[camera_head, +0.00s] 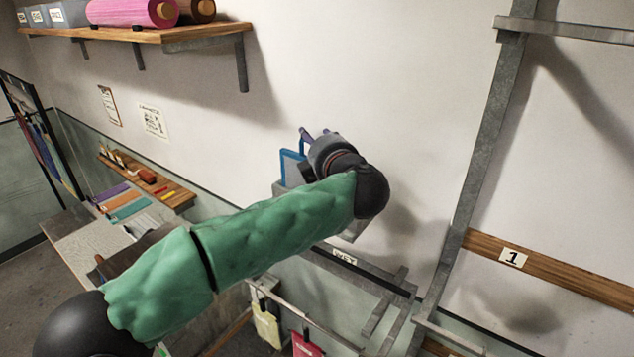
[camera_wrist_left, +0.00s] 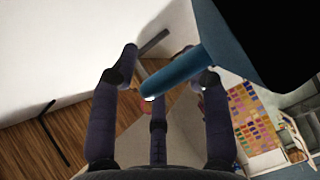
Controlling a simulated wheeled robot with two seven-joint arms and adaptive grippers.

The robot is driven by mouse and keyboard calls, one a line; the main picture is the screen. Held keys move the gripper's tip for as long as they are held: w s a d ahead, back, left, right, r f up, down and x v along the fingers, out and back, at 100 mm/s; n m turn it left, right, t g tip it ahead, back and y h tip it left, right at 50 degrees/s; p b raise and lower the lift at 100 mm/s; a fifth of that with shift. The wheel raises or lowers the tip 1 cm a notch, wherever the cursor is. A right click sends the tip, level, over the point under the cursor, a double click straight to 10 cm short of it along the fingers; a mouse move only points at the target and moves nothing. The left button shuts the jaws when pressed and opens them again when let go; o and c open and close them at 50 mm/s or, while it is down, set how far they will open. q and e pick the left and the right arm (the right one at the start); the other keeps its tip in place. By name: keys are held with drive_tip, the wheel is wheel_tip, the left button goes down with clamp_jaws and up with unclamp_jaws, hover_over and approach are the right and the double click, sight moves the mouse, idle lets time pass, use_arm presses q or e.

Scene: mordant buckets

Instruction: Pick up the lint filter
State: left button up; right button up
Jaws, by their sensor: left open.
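The lint filter appears to be the blue-framed panel (camera_head: 292,166) near the wall in the head view, partly hidden behind my left gripper. In the left wrist view a blue bar (camera_wrist_left: 182,72) with a dark panel comes in from the upper right, and its end lies between my fingers or just beyond them. I cannot tell if they touch. My left gripper (camera_head: 308,137) is beside the filter's upper right in the head view. Its fingers are spread open in the left wrist view (camera_wrist_left: 163,72). My right gripper is not in view.
A wooden shelf (camera_head: 200,33) with a pink roll (camera_head: 132,12) and grey bins is at upper left. A lower shelf (camera_head: 150,180) holds small tools. A metal post (camera_head: 490,130) and a rail board numbered 1 (camera_head: 560,270) stand right. Tags hang from a bar below.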

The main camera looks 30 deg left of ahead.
use_arm(q)
clamp_jaws()
